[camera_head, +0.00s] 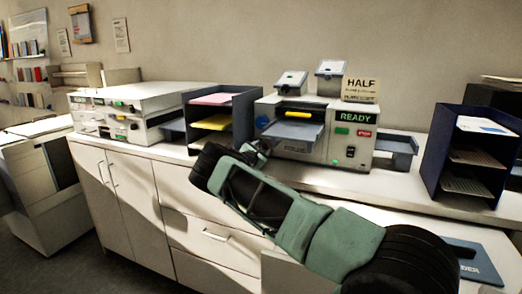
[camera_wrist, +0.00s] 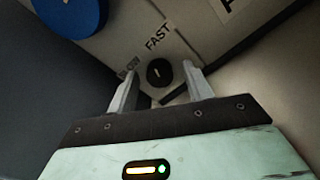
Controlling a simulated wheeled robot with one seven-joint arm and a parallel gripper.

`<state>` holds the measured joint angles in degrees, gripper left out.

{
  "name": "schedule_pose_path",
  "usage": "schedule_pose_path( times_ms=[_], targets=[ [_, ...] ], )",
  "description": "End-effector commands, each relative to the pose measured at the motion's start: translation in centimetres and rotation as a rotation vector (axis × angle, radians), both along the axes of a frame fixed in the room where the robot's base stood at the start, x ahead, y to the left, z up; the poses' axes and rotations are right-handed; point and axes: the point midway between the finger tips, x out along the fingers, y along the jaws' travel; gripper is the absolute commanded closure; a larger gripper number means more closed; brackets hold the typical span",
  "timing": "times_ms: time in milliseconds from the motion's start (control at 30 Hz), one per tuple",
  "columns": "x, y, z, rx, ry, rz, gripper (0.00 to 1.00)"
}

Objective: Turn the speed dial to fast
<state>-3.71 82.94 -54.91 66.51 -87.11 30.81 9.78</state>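The speed dial (camera_wrist: 159,72) is a small round black knob with a pale pointer mark, in the wrist view. The word FAST (camera_wrist: 158,35) is printed above it. A second label (camera_wrist: 128,68) at its left is partly hidden by a finger. My gripper (camera_wrist: 163,76) is open, with one finger on each side of the dial. I cannot tell whether the fingers touch it. In the head view my gripper (camera_head: 257,150) is at the left front of the grey machine (camera_head: 345,118) with the green READY display (camera_head: 355,116). The dial is not distinguishable there.
A blue disc (camera_wrist: 70,14) is at the upper left of the wrist view. A dark paper sorter (camera_head: 240,122) stands close left of the machine. A dark shelf rack (camera_head: 470,150) stands to the right on the white counter (camera_head: 400,180). A HALF sign (camera_head: 361,88) is on top.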

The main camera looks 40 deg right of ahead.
Motion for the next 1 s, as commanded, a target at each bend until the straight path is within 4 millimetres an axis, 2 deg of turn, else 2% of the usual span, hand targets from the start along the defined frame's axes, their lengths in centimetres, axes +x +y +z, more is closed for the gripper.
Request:
schedule_pose_path(
  times_ms=[233,367,467,1000],
  targets=[
    [0.0,0.1,0.0,-0.001,0.001,0.001,0.49],
    [-0.3,1.0,-0.1,-0.001,0.002,0.002,0.49],
    [-0.8,2.4,-0.2,-0.001,0.003,0.003,0.49],
    [-5.5,13.5,-0.2,0.0,0.0,0.002,0.49]
  ],
)
